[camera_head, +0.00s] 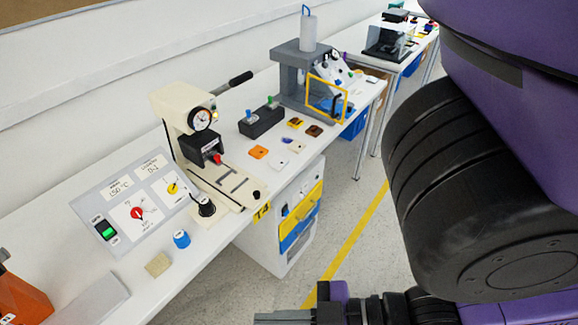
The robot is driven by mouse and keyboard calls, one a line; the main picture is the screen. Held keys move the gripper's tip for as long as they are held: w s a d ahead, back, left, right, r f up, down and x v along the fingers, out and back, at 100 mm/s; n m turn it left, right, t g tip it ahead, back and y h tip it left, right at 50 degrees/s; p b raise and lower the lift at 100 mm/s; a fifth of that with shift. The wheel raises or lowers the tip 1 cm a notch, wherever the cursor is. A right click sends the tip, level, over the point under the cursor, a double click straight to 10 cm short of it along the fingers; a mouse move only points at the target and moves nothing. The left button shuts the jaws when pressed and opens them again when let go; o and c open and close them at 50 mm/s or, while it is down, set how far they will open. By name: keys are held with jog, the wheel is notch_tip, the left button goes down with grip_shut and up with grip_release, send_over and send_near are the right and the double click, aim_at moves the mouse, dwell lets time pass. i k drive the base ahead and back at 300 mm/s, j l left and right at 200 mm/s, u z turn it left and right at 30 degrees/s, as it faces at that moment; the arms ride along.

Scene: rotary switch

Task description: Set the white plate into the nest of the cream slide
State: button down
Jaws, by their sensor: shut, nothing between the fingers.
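A small white plate (296,146) lies flat on the white bench, right of the cream press. A second pale plate (279,160) lies just in front of it; at this size I cannot tell which is the whiter. The cream slide (226,182) extends forward from under the cream press (180,112), with dark slots on its top. I cannot make out whether its nest holds anything. My gripper (259,318) shows only in part at the bottom edge, shut and empty, low in front of the bench and well apart from the plates and slide.
An orange plate (258,152) and brown plates lie near the white one. A black box (262,121) and a grey press (298,75) stand behind. My purple-black arm covers the right.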

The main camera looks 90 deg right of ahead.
aim_at(247, 193)
jog(key=z, duration=1.6)
jog(key=k+l, duration=0.05)
